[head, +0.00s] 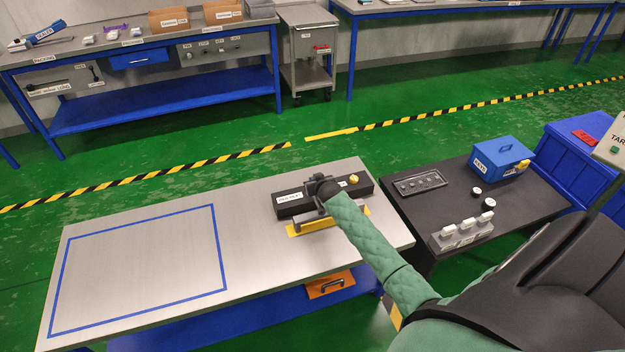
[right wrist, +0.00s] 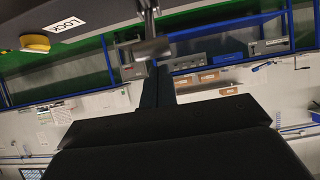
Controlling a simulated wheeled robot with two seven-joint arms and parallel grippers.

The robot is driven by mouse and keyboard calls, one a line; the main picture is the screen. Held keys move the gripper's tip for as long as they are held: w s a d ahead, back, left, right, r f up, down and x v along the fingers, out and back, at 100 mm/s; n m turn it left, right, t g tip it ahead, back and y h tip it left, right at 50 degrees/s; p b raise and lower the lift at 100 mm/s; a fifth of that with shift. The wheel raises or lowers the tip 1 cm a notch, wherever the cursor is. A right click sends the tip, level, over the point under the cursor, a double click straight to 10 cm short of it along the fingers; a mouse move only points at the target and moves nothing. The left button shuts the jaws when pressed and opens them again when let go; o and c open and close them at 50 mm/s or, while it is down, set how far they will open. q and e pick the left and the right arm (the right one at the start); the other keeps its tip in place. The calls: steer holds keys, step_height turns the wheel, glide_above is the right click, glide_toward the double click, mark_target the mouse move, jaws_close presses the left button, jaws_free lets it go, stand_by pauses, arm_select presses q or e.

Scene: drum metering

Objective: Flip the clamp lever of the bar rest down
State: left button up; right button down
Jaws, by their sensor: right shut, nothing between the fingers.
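The bar rest is a long black block (head: 292,203) near the right end of the steel table. It has a label at its left, a "LOCK" label and a yellow knob (head: 353,180) at its right. My right gripper (head: 322,189) is shut and empty over the middle of the block. It hides part of the block and the lever there. In the right wrist view a grey metal lever with a crosswise grip (right wrist: 151,48) shows just past my shut fingers (right wrist: 158,88); I cannot tell whether they touch. The "LOCK" label (right wrist: 66,24) is to its left. My left gripper is out of view.
A blue-outlined area (head: 140,270) on the table's left is empty. A black side table (head: 420,206) at the right holds a tray, a blue box (head: 502,156) and small weights. An orange-faced drawer (head: 330,285) is below.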

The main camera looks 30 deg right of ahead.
steer(key=shift+w+d+r+p, duration=0.15)
steer(key=shift+w+r+p, duration=0.15)
steer(key=shift+w+r, duration=0.55)
steer(key=shift+s, duration=0.15)
steer(key=shift+s+r+b, duration=0.3)
steer(key=shift+s, duration=0.25)
steer(key=shift+s+a+r, duration=0.25)
steer(key=shift+s+a, duration=0.05)
steer(key=shift+s, duration=0.3)
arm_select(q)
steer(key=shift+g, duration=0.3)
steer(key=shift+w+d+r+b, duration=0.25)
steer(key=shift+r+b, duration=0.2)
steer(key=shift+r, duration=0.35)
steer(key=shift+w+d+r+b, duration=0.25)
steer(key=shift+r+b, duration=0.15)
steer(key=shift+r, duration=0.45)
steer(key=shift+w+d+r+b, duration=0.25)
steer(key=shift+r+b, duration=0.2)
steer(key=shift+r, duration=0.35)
arm_select(e)
steer(key=v, duration=0.7)
steer(key=shift+s, duration=0.2)
steer(key=shift+f, duration=0.1)
steer(key=shift+a, duration=0.1)
